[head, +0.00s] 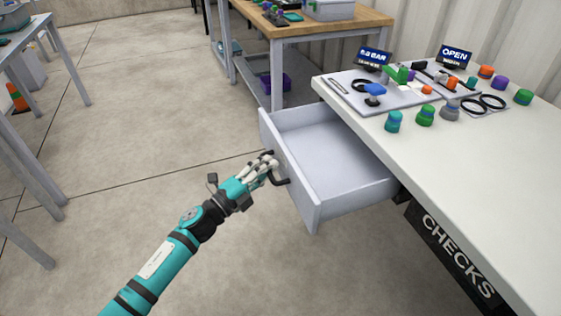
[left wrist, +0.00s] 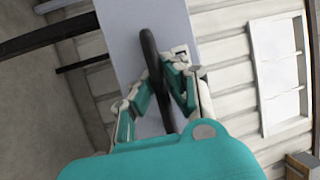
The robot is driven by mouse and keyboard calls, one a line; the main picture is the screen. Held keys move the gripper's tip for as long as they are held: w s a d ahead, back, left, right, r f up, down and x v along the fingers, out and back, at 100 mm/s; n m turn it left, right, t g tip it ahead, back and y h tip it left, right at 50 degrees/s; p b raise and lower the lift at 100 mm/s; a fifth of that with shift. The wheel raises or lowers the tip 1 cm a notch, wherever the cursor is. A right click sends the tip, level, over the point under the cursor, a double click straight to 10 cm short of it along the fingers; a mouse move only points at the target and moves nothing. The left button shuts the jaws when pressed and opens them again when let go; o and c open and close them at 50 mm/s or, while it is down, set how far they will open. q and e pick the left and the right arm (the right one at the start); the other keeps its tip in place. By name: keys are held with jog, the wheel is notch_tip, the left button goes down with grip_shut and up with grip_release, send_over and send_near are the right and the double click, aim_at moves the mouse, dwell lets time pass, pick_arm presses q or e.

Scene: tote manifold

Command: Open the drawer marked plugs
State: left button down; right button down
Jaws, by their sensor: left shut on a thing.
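A pale grey drawer (head: 318,195) stands pulled well out from under the white table, and its inside looks empty. Its front panel faces left, so I cannot read a label on it. My left gripper (head: 270,168) is shut on the dark drawer handle (head: 280,181) at the front panel. In the left wrist view the fingers of the left gripper (left wrist: 158,92) are on either side of the black handle (left wrist: 150,50). My right gripper is not in view.
The white table (head: 480,150) carries grey boards with fittings, several coloured caps and black rings. A dark panel marked CHECKS (head: 457,258) is under its edge. A wooden bench (head: 330,22) stands behind. The floor (head: 130,130) left of the drawer is clear.

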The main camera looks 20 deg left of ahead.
pick_arm(q)
jog(key=shift+s+a+f, duration=0.1)
jog(key=shift+s+f, duration=0.05)
jog(key=shift+f, duration=0.05)
jog(key=c, duration=1.3)
grip_release()
jog(key=shift+r, duration=0.1)
jog(key=shift+c, duration=0.2)
jog(key=v, duration=1.2)
